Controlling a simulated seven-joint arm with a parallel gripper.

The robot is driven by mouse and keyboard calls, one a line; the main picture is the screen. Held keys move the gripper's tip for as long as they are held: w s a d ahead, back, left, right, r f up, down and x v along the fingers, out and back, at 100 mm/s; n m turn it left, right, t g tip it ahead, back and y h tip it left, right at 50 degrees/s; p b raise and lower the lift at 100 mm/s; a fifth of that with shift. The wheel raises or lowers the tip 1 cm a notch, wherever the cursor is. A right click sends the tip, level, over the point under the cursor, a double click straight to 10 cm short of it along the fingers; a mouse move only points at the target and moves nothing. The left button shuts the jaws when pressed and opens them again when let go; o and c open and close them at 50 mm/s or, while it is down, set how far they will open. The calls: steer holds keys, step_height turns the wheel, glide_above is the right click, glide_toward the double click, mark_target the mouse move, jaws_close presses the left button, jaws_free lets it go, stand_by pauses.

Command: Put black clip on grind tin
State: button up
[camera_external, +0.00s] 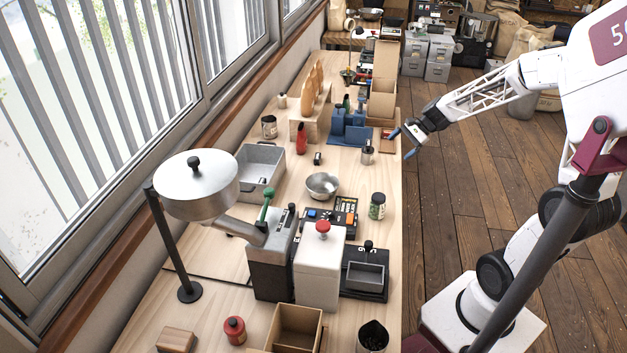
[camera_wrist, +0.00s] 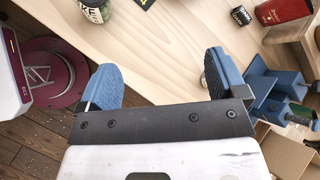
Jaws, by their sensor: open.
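A small black block-like thing, which looks like the black clip (camera_external: 317,158), lies on the bench left of the small silver canister (camera_external: 367,152). It also shows at the top of the wrist view (camera_wrist: 240,15). I cannot tell which vessel is the grind tin: an open tin (camera_external: 270,127) stands near the window, and a dark-filled tin (camera_external: 372,337) stands at the near edge. My gripper (camera_external: 402,144) is open and empty at the bench's right edge, apart from the clip. Its blue fingers are spread in the wrist view (camera_wrist: 160,72); the right one partly hides the canister.
A grey bin (camera_external: 260,165) is to the left. Bare wood surrounds the clip.

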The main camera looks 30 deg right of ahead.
steer(key=s+a+r+n+h, duration=0.1)
steer(key=s+r+n+h, duration=0.1)
steer(key=s+n+h, duration=0.2)
steer(key=s+r+n+g+h, duration=0.1)
steer(key=s+r+n+h, duration=0.2)
steer(key=s+n, duration=0.8)
steer(key=s+h, duration=0.1)
steer(key=s, duration=0.8)
steer(key=shift+a+n+h, duration=0.3)
steer(key=shift+a, duration=0.05)
